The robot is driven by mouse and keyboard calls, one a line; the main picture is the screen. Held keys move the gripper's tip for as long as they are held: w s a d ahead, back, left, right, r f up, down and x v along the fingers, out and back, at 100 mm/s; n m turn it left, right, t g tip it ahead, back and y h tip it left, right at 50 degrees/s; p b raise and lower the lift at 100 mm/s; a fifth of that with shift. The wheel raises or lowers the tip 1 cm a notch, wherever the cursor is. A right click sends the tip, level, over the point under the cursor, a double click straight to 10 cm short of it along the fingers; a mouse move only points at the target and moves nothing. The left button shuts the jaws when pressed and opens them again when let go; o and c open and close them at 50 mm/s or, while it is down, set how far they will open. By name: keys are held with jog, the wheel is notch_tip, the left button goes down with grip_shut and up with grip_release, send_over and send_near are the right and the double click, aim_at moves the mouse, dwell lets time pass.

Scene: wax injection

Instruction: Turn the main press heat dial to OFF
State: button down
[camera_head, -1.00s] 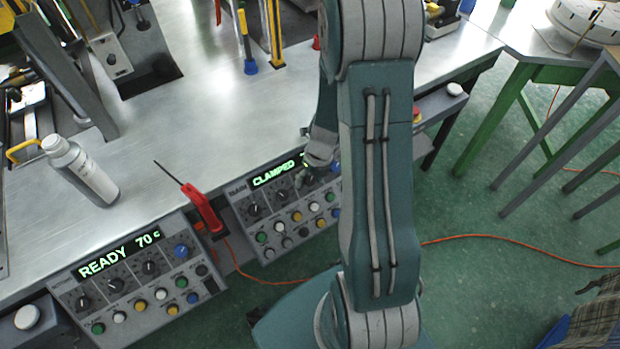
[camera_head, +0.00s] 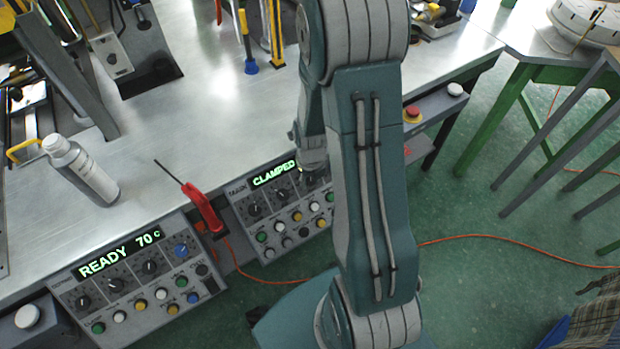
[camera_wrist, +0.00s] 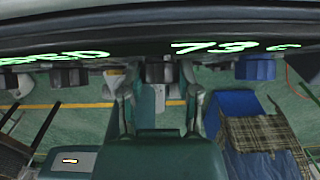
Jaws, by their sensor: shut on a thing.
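The right control panel (camera_head: 243,190), with small lettering that looks like MAIN, has a green display (camera_head: 274,174) reading CLAMPED. In the wrist view its display (camera_wrist: 235,46) ends in 73 C. A row of dials sits below the display. My gripper (camera_wrist: 160,90) has its two fingers on either side of a dark dial (camera_wrist: 158,70) and is shut on it. In the head view my gripper (camera_head: 312,170) is at the right part of the dial row, and my wrist hides the held dial. I cannot read the dial's pointer or marks.
The left panel (camera_head: 140,290) reads READY 70 C. A red-handled tool (camera_head: 202,207) sticks up between the panels. A red button (camera_head: 411,113) is at the right front edge. An orange cable (camera_head: 500,238) crosses the floor.

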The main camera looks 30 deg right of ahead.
jog(key=shift+n+h, duration=0.5)
jog(key=shift+c, duration=1.6)
grip_release()
jog(key=shift+r, duration=0.1)
notch_tip(320, 180, up, 12)
jog(key=a, duration=0.1)
jog(key=shift+s, duration=0.15)
jog(key=shift+f, duration=0.2)
